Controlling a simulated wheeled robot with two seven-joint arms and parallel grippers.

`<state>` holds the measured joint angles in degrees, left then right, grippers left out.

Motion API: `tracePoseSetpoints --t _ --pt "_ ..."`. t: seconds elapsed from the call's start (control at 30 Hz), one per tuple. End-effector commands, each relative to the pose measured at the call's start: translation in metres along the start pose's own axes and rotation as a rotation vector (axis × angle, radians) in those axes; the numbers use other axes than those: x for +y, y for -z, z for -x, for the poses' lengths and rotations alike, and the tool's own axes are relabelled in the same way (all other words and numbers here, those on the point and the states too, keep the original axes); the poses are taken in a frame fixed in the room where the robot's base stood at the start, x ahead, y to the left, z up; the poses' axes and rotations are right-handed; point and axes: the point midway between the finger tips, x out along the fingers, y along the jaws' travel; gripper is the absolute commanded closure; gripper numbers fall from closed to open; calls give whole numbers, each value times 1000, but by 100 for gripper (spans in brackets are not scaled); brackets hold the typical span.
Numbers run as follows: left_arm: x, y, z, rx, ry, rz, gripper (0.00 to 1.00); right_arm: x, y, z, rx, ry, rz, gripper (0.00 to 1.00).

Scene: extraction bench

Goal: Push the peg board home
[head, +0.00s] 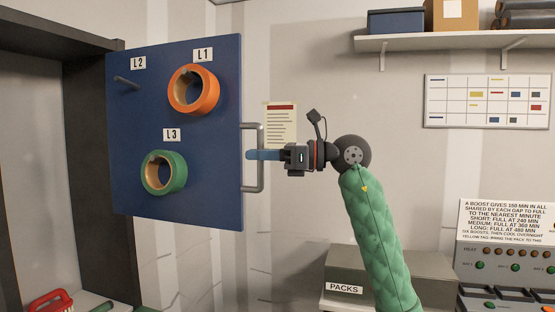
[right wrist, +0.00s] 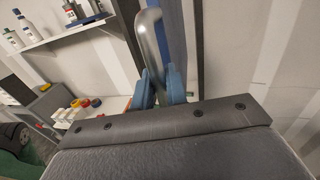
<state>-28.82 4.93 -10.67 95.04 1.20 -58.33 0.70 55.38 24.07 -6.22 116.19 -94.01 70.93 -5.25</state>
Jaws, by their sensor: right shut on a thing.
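The blue peg board (head: 215,140) stands upright at the left of the head view, slid out from a dark cabinet frame (head: 90,150). An orange roll (head: 211,92) hangs at L1 and a green roll (head: 178,170) at L3. The L2 peg (head: 126,82) is bare. A grey bar handle (head: 260,183) is on the board's right edge. My right gripper (head: 256,155) is shut on this handle. In the right wrist view, the blue fingers (right wrist: 160,88) sit either side of the handle (right wrist: 149,42). My left gripper is out of view.
A shelf (head: 460,40) with boxes is high on the right wall. A packs box (head: 400,265) and a control panel (head: 510,250) stand at the lower right. A red-handled brush (head: 48,302) lies low at the left.

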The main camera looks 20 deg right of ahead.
Motion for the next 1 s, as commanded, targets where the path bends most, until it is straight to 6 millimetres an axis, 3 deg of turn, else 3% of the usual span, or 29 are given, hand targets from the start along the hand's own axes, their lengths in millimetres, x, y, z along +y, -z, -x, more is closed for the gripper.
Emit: tracePoseSetpoints --t 0.2,0.37,0.73,0.77,0.83,1.0 --pt "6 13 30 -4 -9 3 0 -12 -1 -56 -4 1 2 100" --pt "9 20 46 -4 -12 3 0 -17 -2 -79 -3 3 2 100" --pt "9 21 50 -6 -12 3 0 -18 -3 -85 -4 4 2 100" --pt "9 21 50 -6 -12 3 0 -18 -3 -85 -4 4 2 84" --pt "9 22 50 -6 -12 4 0 -18 -3 -85 -4 4 2 70" --pt "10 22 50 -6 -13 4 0 -18 -2 -85 -3 2 2 67"
